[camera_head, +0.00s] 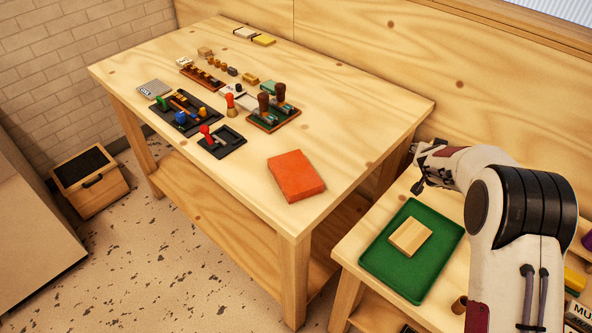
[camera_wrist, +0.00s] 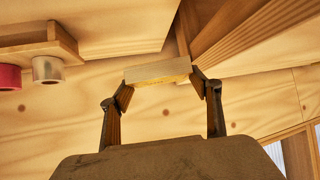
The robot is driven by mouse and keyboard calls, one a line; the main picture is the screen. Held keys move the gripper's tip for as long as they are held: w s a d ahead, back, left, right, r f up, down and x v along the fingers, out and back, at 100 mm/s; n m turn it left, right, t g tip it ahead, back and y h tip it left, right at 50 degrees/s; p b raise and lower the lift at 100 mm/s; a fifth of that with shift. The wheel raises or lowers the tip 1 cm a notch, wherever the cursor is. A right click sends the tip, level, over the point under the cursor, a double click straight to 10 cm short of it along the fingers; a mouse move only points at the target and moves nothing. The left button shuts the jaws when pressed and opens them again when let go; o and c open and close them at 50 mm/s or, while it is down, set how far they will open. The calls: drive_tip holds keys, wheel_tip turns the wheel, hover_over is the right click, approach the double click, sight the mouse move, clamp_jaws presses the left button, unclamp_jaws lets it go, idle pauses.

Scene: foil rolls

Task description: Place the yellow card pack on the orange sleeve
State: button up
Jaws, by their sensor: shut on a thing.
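The orange sleeve (camera_head: 296,176) lies flat near the front right corner of the large table, with nothing on it. A flat yellow pack (camera_head: 264,40) lies at that table's far end; I cannot tell for sure that it is the card pack. My gripper (camera_head: 418,166) is above the gap between the large table and the right bench, to the right of the sleeve. In the wrist view it is shut on a pale tan block (camera_wrist: 158,72) with a yellowish edge, held between both fingertips. What that block is, I cannot tell. The head view does not show it clearly.
A green tray (camera_head: 378,268) with a wooden block (camera_head: 410,236) stands on the right bench. A black tray (camera_head: 222,141) and a board with dark-handled tools (camera_head: 273,118) lie left of the sleeve. The table around the sleeve is clear. Rolls (camera_wrist: 47,69) show at upper left in the wrist view.

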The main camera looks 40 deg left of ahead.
drive_tip(key=s+a+r+n+g+y, duration=0.1)
drive_tip(key=s+a+r+n, duration=0.1)
drive_tip(key=s+a+r, duration=0.45)
drive_tip(key=s+a+r+n+y, duration=0.1)
drive_tip(key=s+a+r+y, duration=0.15)
drive_tip(key=s+a, duration=0.7)
drive_tip(key=s+a+r+n+g+y, duration=0.1)
drive_tip(key=s+a+r+n, duration=0.1)
drive_tip(key=s+a+r, duration=0.45)
drive_tip(key=s+f+n+g, duration=0.1)
drive_tip(key=s, duration=0.9)
drive_tip(key=shift+s+a+f+y, duration=0.2)
drive_tip(key=shift+s+a+y, duration=0.05)
drive_tip(key=shift+a+y, duration=0.1)
drive_tip(key=shift+s, duration=0.1)
drive_tip(key=shift+f, duration=0.25)
hover_over(295, 175)
drive_tip(key=shift+f, duration=2.7)
drive_tip(key=shift+f, duration=0.1)
drive_tip(key=shift+f, duration=2)
